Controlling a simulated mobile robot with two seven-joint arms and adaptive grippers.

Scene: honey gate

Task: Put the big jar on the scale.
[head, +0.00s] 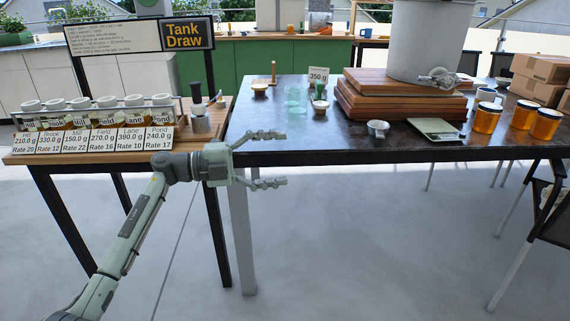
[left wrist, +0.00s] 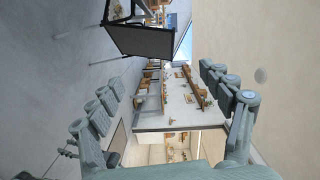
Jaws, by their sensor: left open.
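The scale (head: 438,130) is a flat pale device on the dark table, right of centre in the head view, with nothing on it. Amber jars stand to its right: one (head: 487,118) close by, two more (head: 524,114) (head: 546,125) further right. A clear greenish glass jar (head: 296,99) stands at the table's left. I cannot tell for sure which is the big jar. My left gripper (head: 284,159) is open and empty at the table's front left edge, well left of the scale. Its spread fingers also show in the left wrist view (left wrist: 168,88). My right gripper is not in view.
A grey tank (head: 425,40) with a tap stands on stacked wooden boards (head: 395,98). A small cup (head: 378,128) sits left of the scale. A "350 g" card (head: 318,75) stands behind. A side table (head: 110,152) holds a rack of small jars. Cardboard boxes (head: 540,68) are at far right.

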